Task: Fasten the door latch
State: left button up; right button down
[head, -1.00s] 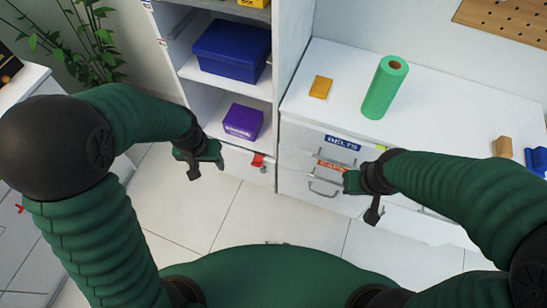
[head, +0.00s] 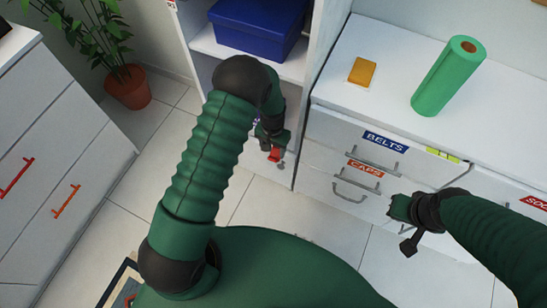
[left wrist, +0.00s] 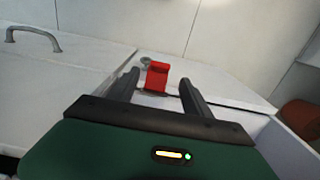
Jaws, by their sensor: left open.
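The red door latch (head: 276,154) is on the low white front of the open wardrobe, beside its right side panel. It also shows in the left wrist view (left wrist: 157,76), with a small round metal piece next to it. My left gripper (head: 268,140) is right at the latch. In the left wrist view its two dark fingers (left wrist: 158,84) are open, with the latch showing between and just beyond their tips. I cannot tell whether they touch it. My right gripper (head: 404,222) hangs in front of the drawers, apart from the latch; its jaw opening is unclear.
A white drawer unit (head: 335,120) with grey handles and BELTS and CAPS labels stands to the right. A blue box (head: 258,27) sits on a wardrobe shelf. A potted plant (head: 128,87) stands left.

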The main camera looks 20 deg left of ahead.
aim_at(273, 158)
pick_arm(q)
notch_tip(273, 158, down, 5)
jog(key=shift+f+b, duration=0.1)
jog(key=shift+b, duration=0.5)
jog(key=shift+f, duration=0.2)
jog(key=shift+d, duration=0.1)
jog(key=shift+r, duration=0.1)
jog(key=c, duration=0.5)
grip_shut()
